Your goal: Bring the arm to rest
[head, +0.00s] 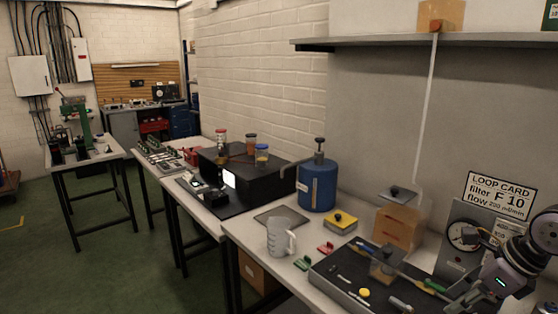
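My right arm comes in at the lower right edge. Its gripper (462,301) is low over the right end of the bench, by the right edge of the black tray (327,277). I cannot make out whether its fingers are apart or closed, and I see nothing clearly held. My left gripper is out of view. A blue cylinder (317,187) with a black knob on top stands upright at the back of the bench, well left of my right gripper and apart from it.
The tray holds a yellow knob (364,292) and small tools. A round gauge (463,235) and a loop card (500,198) stand close behind my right gripper. A clear jug (280,238), a yellow block (340,223) and an orange-brown box (398,228) stand further left. Green floor is open at left.

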